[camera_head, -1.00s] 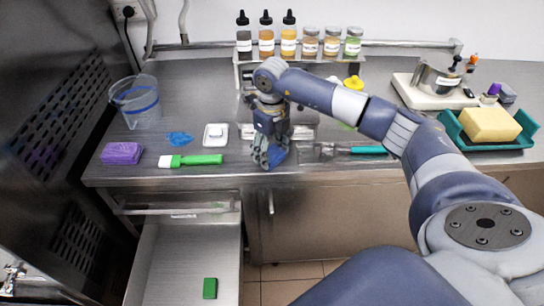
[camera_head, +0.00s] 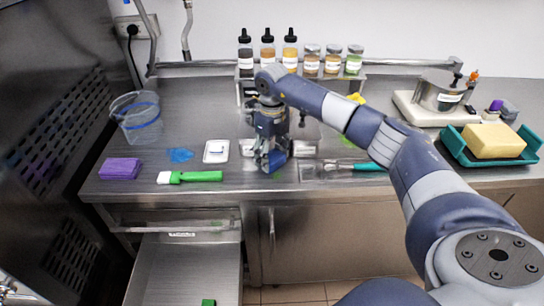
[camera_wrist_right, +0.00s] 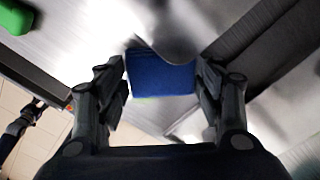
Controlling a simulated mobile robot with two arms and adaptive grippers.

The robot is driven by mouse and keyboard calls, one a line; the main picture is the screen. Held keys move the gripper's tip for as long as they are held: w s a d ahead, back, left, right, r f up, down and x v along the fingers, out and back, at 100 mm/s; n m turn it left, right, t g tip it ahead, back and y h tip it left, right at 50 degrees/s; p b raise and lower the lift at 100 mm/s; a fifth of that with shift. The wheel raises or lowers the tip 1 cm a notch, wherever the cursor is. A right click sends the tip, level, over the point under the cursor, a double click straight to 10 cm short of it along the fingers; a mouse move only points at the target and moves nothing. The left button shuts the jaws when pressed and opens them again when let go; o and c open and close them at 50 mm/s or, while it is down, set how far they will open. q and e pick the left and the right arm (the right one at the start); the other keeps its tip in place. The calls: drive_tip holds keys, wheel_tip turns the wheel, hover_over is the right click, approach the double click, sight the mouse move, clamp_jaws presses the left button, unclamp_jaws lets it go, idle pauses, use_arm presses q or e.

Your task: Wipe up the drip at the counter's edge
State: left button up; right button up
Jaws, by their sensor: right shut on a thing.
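My right gripper (camera_head: 270,160) is low over the steel counter (camera_head: 110,186), a little back from its front edge. It is shut on a blue sponge (camera_wrist_right: 163,76), which shows between the two fingers in the right wrist view. I cannot tell whether the sponge touches the counter. I cannot make out the drip; the gripper and sponge cover part of the counter near the edge. A dark arm end, seemingly my left gripper (camera_wrist_right: 36,104), shows small over the floor in the right wrist view; its fingers are unclear.
Left of the gripper lie a green-handled scraper (camera_head: 192,177), a white dish (camera_head: 216,151), a crumpled blue piece (camera_head: 180,155) and a purple block (camera_head: 120,168). Metal tools (camera_head: 345,166) lie close on the right. A bottle rack (camera_head: 300,72) stands behind. A drawer (camera_head: 180,270) is open below.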

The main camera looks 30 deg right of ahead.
drive_tip(key=shift+s+a+p, duration=0.45)
drive_tip(key=shift+s+p, duration=0.05)
drive_tip(key=shift+s, duration=0.35)
drive_tip(key=shift+s+a+f, duration=0.15)
drive_tip(key=shift+s+a, duration=0.35)
drive_tip(key=shift+s, duration=0.35)
drive_tip(key=shift+s+a+p, duration=0.5)
drive_tip(key=shift+s+p, duration=0.15)
drive_tip(key=shift+s, duration=0.1)
drive_tip(key=shift+s+a, duration=0.55)
drive_tip(key=shift+s, duration=0.3)
wheel_tip(320, 180, up, 6)
drive_tip(key=p, duration=0.4)
drive_tip(key=shift+w+r, duration=0.15)
drive_tip(key=shift+r, duration=0.1)
drive_tip(key=shift+r+p, duration=0.9)
drive_tip(key=shift+r, duration=0.5)
